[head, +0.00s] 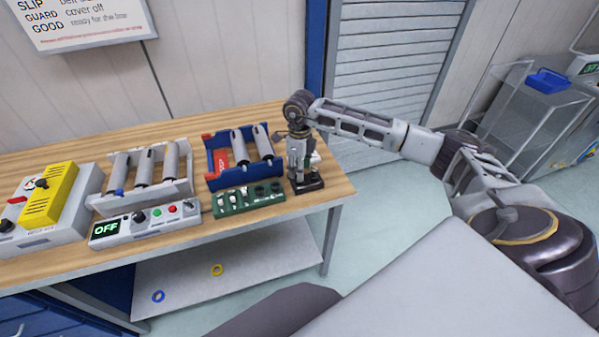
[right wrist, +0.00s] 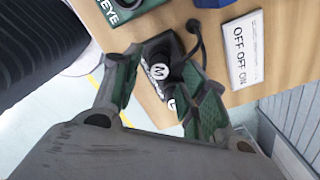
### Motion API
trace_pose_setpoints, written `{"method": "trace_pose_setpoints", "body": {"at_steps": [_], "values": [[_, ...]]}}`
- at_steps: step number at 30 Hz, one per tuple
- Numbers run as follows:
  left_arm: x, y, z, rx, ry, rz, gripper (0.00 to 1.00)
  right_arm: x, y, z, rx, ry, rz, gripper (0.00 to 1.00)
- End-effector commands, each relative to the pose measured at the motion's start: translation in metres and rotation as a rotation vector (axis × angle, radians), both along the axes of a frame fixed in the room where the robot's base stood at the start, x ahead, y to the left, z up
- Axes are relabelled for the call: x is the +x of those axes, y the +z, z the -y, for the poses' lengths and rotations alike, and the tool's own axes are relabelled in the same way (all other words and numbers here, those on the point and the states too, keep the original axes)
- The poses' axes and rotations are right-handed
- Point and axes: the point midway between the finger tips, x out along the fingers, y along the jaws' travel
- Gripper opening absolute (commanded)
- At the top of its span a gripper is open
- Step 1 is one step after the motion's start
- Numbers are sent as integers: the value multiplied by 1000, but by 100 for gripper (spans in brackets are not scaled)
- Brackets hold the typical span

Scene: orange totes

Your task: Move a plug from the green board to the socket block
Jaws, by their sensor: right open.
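The green board (head: 250,207) lies near the table's front edge, with small whitish pieces on its left part and dark round shapes on its right. Its corner, lettered "EYE", shows in the right wrist view (right wrist: 110,14). A small black block (head: 308,186), which looks like the socket block, sits to its right. In the right wrist view a dark round part marked M (right wrist: 160,71) stands on that block, with a black cable beside it. My right gripper (head: 297,165) points down over the block. Its green-padded fingers (right wrist: 158,62) are apart, around or above the M part; contact is unclear. My left gripper is out of view.
A blue roller tray (head: 215,176) stands behind the board. A white roller unit (head: 188,187), a control box (head: 145,226) reading OFF and a yellow-topped box (head: 50,196) stand left. A card (right wrist: 242,48) lies beside the block. The table edge is close.

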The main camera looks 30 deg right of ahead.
Motion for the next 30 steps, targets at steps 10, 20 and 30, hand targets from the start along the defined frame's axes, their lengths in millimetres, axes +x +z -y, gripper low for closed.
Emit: {"method": "trace_pose_setpoints", "body": {"at_steps": [10,20,30], "values": [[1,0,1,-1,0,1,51,1,53,0,1,1,3,43],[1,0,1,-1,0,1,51,1,86,-1,1,1,2,43],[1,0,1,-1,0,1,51,0,90,0,1,1,-1,43]]}}
